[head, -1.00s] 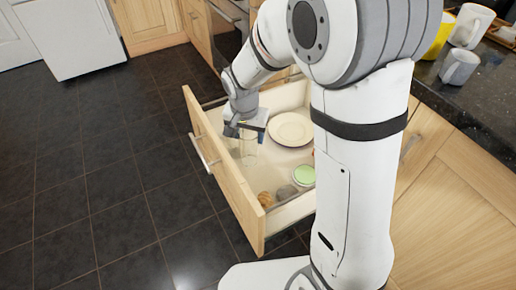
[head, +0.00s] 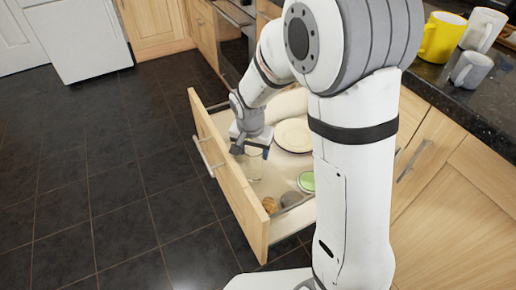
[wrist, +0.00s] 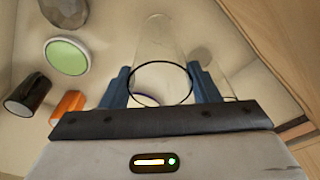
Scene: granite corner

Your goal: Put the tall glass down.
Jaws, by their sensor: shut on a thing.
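The tall glass (wrist: 160,50) is clear and stands between the two blue fingers of my gripper (wrist: 162,88) in the wrist view; the fingers are shut on it. In the head view my gripper (head: 251,150) is inside the open drawer (head: 232,190), near its front panel, with the glass (head: 254,170) below it. The glass looks roughly upright. I cannot tell whether its base touches the drawer floor.
In the drawer are a white plate (head: 293,135), a green-topped round thing (head: 306,181), a grey faceted thing (wrist: 64,10), a dark cylinder (wrist: 28,92) and an orange thing (wrist: 68,104). A yellow mug (head: 441,38) and other cups stand on the dark counter (head: 480,98).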

